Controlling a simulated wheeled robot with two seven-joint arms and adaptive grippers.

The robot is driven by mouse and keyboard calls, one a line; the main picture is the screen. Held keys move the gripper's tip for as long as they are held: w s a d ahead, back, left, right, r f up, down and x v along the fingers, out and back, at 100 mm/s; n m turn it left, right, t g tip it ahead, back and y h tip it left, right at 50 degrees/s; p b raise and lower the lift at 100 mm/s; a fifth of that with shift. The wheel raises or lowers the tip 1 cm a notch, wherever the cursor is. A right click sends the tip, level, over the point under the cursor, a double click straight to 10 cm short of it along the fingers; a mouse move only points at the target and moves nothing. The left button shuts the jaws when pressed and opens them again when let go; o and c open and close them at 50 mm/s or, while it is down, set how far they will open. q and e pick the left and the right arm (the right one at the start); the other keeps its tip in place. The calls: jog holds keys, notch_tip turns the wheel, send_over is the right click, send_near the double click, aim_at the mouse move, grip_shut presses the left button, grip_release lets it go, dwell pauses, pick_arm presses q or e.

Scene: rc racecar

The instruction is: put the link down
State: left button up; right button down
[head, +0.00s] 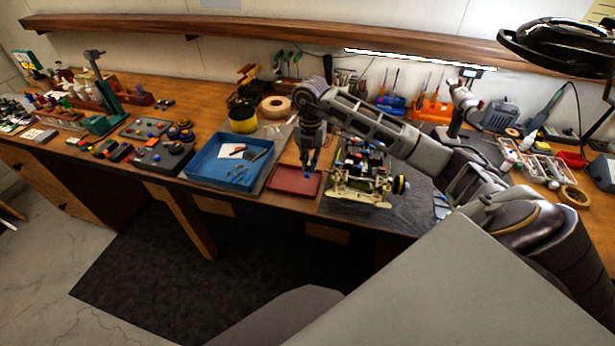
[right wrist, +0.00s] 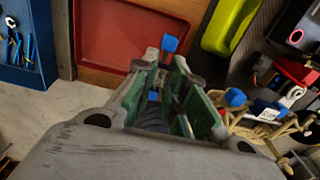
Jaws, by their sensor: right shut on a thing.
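My right gripper (head: 308,168) points down over the right part of the small red tray (head: 291,182), just left of the car chassis (head: 360,188). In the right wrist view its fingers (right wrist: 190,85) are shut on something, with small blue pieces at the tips. The link itself is mostly hidden by the fingers, and I cannot make out its full outline. The red tray also shows in the right wrist view (right wrist: 125,58), beyond the fingers, and its visible floor is empty. My left gripper is out of view.
A blue tray (head: 206,172) with small tools lies left of the red tray. The chassis, with a black-and-yellow wheel, stands close on the right. Yellow tape spool (head: 242,120), screwdriver stands and a lamp (head: 560,45) line the back. The bench's front edge is near.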

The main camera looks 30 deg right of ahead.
aim_at(310, 184)
jog(key=shift+f, duration=1.75)
jog(key=shift+f+p, duration=0.55)
jog(key=shift+f, duration=1.3)
jog(key=shift+f, duration=0.2)
jog(key=c, duration=1.7)
grip_release()
jog(key=shift+c, duration=0.2)
jog(key=shift+r, duration=0.2)
jog(key=shift+r+b, duration=1)
jog(key=shift+r, duration=5)
